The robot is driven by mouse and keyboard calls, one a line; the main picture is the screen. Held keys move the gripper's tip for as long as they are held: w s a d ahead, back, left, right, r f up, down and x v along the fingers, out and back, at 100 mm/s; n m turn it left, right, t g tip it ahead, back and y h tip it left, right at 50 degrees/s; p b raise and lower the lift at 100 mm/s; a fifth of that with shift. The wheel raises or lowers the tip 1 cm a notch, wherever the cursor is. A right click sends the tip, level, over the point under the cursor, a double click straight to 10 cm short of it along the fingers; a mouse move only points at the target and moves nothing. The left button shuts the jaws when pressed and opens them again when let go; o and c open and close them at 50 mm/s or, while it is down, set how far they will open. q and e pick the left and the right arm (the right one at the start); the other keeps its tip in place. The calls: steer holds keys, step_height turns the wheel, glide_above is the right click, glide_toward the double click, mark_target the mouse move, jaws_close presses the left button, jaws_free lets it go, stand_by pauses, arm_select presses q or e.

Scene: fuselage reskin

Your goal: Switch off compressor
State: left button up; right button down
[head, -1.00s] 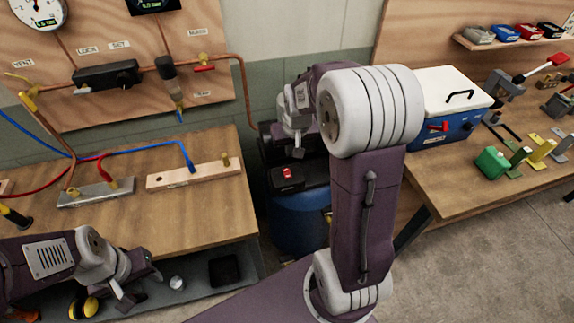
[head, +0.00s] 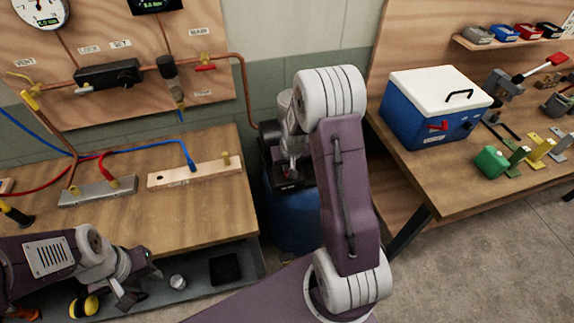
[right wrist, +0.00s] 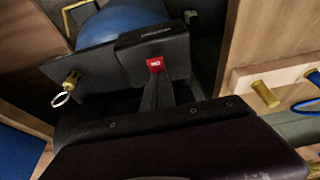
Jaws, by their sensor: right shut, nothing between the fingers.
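The compressor has a blue tank (head: 288,225), standing in the gap between the two benches. Its black switch box (right wrist: 135,47) carries a red rocker switch (right wrist: 155,65) with a small white marking I cannot read surely. My right gripper (head: 291,170) is over the box in the head view and largely covers the switch there. In the right wrist view the gripper's fingers (right wrist: 157,85) are shut and empty, their tips just at the near edge of the red switch. I cannot tell whether they touch it. My left gripper (head: 146,284) is open and empty at the left bench's front.
A brass fitting with a pull ring (right wrist: 68,84) is beside the switch box. The left bench (head: 120,225) and the right bench (head: 450,185) flank the compressor. A blue cooler with a white lid (head: 440,90) stands on the right bench. A copper pipe (head: 245,85) runs down behind.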

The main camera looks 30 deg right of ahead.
steer(key=shift+f, duration=0.2)
steer(key=shift+s+a+f, duration=0.1)
steer(key=shift+s, duration=0.35)
steer(key=shift+s+a, duration=0.1)
steer(key=shift+s, duration=0.3)
